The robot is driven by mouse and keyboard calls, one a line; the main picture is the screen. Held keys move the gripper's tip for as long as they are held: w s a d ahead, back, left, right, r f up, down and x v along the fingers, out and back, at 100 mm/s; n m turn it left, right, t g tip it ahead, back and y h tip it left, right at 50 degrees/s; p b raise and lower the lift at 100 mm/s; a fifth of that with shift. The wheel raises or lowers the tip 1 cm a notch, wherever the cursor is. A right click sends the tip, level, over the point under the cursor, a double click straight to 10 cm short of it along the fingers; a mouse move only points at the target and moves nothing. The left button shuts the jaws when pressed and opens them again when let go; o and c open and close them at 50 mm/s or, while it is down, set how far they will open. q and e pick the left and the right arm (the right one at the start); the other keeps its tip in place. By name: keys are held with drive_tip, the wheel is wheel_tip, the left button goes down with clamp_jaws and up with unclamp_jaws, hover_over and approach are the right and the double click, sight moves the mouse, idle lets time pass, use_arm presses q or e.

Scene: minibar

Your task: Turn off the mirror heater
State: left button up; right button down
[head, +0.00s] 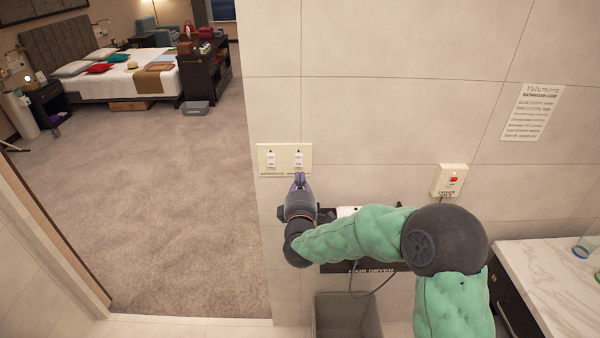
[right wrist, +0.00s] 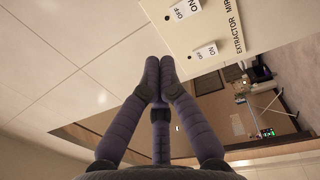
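A cream wall plate (head: 285,168) carries two white rocker switches, left (head: 271,159) and right (head: 298,159). In the right wrist view the plate is turned on its side, and its lettering reads "EXTRACTOR" by the lower switch (right wrist: 205,52) and a cut-off "MIR..." by the upper switch (right wrist: 187,10). The "MIR..." one matches the right switch in the head view. Both rockers are marked ON and OFF; I cannot tell which way they are set. My right gripper (head: 299,178) has its fingertips together, empty, just below the right switch. Contact is unclear. My left gripper is out of view.
A separate box with a red switch (head: 453,179) is on the wall to the right. A black hair dryer holder (head: 370,267) and a grey bin (head: 340,315) are below my arm. A marble counter (head: 545,270) is at right. The doorway to a carpeted bedroom is at left.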

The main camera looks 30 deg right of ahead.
drive_tip(key=shift+v, duration=1.3)
drive_tip(key=shift+r, duration=0.15)
drive_tip(key=s+a+f+m+g+y+b, duration=0.1)
drive_tip(key=s+a+f+m+g+y, duration=0.3)
drive_tip(key=f, duration=0.8)
drive_tip(key=w+a+f+g+y+b, duration=0.1)
drive_tip(key=a+f+y+b, duration=0.1)
drive_tip(key=a+f, duration=0.65)
drive_tip(key=s+a+f+m+g+y+b, duration=0.1)
drive_tip(key=s+a+f+m+g+y, duration=0.15)
drive_tip(key=f, duration=1.25)
drive_tip(key=s+a+f+m+g+y+b, duration=0.1)
drive_tip(key=s+a+f+m+g, duration=0.3)
drive_tip(key=s+f, duration=0.5)
drive_tip(key=s+a+f+m+g+y+b, duration=0.2)
drive_tip(key=s+a+f, duration=0.4)
drive_tip(key=s, duration=0.5)
wheel_tip(320, 180, down, 3)
drive_tip(key=shift+s+a+r+m+g+y+b, duration=0.15)
drive_tip(key=shift+s+a+m+g+y+b, duration=0.2)
drive_tip(key=shift+m+g+y, duration=0.65)
